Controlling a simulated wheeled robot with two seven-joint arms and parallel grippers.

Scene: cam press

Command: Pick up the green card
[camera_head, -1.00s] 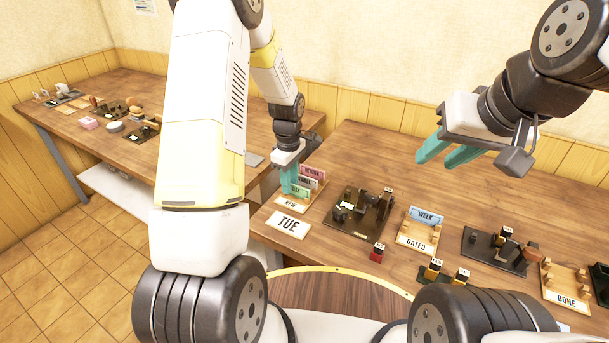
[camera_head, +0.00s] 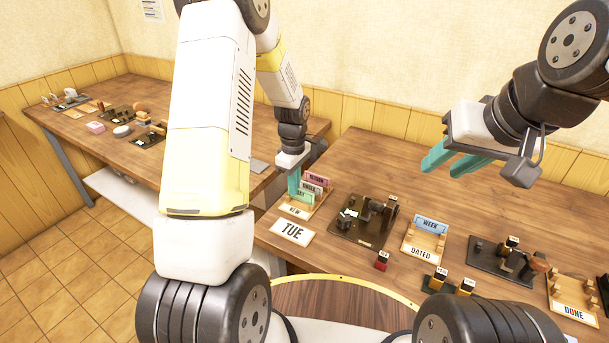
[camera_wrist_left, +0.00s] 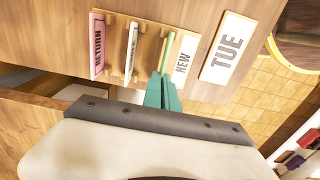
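The green card (camera_head: 304,196) stands in the front slot of the small wooden rack marked NEW (camera_head: 296,212), at the near table's left end. In the left wrist view the green card (camera_wrist_left: 167,48) shows as a thin upright edge. My left gripper (camera_head: 294,185) is at the card's left end. In the left wrist view its teal fingers (camera_wrist_left: 161,80) are close together, one on each side of the card's end, and look shut on it. The card still sits in the rack. My right gripper (camera_head: 446,160) is open and empty above the table's back.
A TUE plate (camera_head: 292,233) lies in front.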

